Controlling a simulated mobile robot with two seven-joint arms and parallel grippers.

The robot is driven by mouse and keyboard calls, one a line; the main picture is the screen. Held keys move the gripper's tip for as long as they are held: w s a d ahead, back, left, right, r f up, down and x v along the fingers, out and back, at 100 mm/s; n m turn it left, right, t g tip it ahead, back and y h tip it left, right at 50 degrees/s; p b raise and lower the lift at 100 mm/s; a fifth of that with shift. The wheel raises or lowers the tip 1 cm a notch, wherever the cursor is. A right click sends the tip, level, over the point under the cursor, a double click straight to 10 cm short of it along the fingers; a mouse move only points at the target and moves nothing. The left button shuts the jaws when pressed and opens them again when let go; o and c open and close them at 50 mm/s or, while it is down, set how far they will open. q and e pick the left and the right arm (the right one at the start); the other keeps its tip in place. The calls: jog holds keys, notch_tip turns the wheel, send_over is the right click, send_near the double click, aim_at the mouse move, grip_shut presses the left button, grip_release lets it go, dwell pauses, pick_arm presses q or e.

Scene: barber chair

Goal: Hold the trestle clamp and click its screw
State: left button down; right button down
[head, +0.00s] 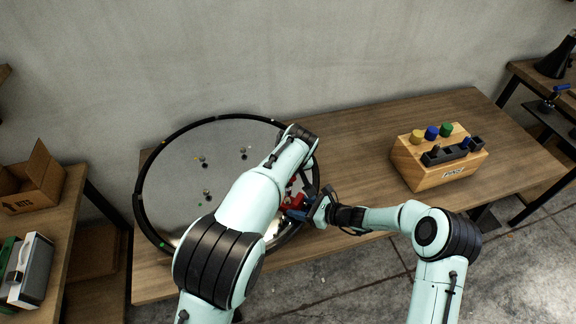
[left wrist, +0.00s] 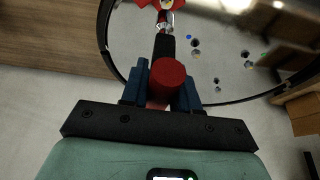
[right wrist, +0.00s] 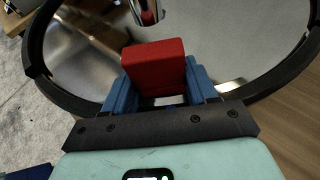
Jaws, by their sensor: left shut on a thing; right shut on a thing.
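The red trestle clamp (head: 291,196) shows in part in the head view, at the right side of the round metal tray, beside my left forearm. My right gripper (head: 299,210) reaches it from the right. In the right wrist view a red block of the clamp (right wrist: 154,66) sits between the blue fingers, which are shut on it. In the left wrist view my left gripper (left wrist: 163,92) is shut on a round red knob (left wrist: 167,77), with a black and metal shaft beyond it. My left arm hides the left fingers in the head view.
The round tray (head: 137,195) has a black rim and several small pegs. It stands on a wooden table (head: 355,140). A wooden block with coloured knobs (head: 430,165) stands at the right. Open tabletop lies between. A cardboard box (head: 38,180) is on a left shelf.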

pick_arm(q)
jog(key=shift+f, duration=1.4)
jog(key=shift+f, duration=0.7)
jog(key=m+h, duration=0.1)
jog(key=m, duration=0.2)
jog(key=shift+a, duration=0.15)
jog(key=shift+m+h, duration=0.4)
jog(key=shift+m, duration=0.4)
